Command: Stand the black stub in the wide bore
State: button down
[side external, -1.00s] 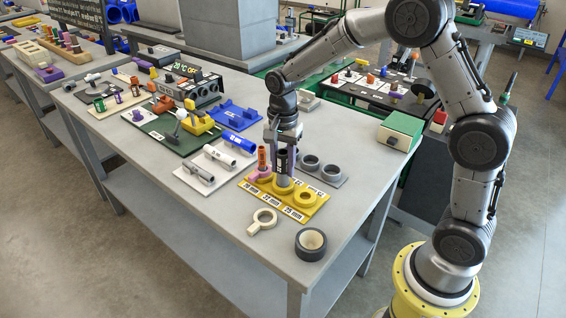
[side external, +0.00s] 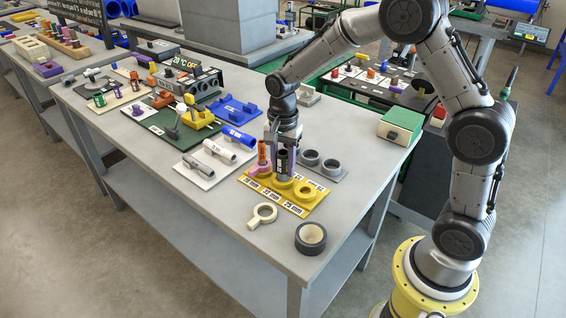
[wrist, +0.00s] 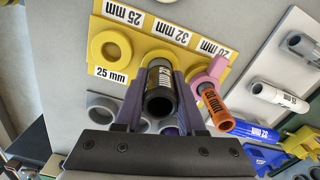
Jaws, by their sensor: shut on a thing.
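The black stub (wrist: 160,90) has a white size label and is upright between my gripper's purple fingers. My gripper (side external: 283,157) is shut on it. The yellow plate (side external: 311,202) carries a row of ring-shaped bores. The stub is at the middle bore (side external: 284,182), beside the 32 mm label in the wrist view. Its lower end meets or overlaps the yellow ring in the picture; I cannot tell whether it is inside. The 25 mm bore (wrist: 110,47) is empty. An orange stub (wrist: 214,108) stands in a pink ring (wrist: 212,73) at the other end bore.
A grey plate with two grey rings (side external: 330,166) is close behind my gripper. A white board with grey and white pipes (side external: 211,158) lies to the left. A cream ring tool (side external: 263,214) and black tape roll (side external: 310,238) lie in front.

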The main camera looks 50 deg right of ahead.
jog(key=shift+c, duration=2.1)
grip_release()
notch_tip(320, 180, up, 13)
jog(key=shift+r, duration=0.15)
jog(key=s+a+r+n+t, duration=0.1)
jog(key=s+r+n+t, duration=0.25)
jog(key=s+r, duration=0.85)
jog(key=s+f+n+t, duration=0.2)
jog(key=s+f+n, duration=0.7)
jog(key=s+n, duration=0.2)
jog(key=shift+s+a+f, duration=0.25)
jog(key=shift+s, duration=0.55)
